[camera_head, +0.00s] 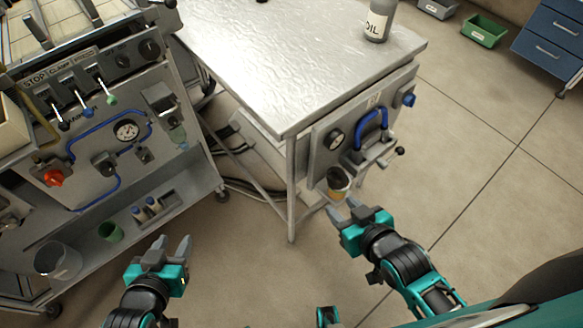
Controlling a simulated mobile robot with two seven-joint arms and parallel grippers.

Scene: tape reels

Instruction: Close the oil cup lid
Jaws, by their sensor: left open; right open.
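A small cup (338,184) with a dark round top and a pale yellowish side hangs low on the grey panel at the table's end. I take it for the oil cup; I cannot tell how its lid stands. My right gripper (345,208) is open and empty, its fingertips just below and in front of this cup in the picture. I cannot tell whether they touch it. My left gripper (174,245) is open and empty, over the floor in front of the left machine.
The panel (325,160) carries a gauge (334,139), a blue hose (371,128) and a lever (392,157). A grey OIL bottle (379,20) stands on the metal table (290,50). The left machine (95,150) has levers and a red knob (53,177).

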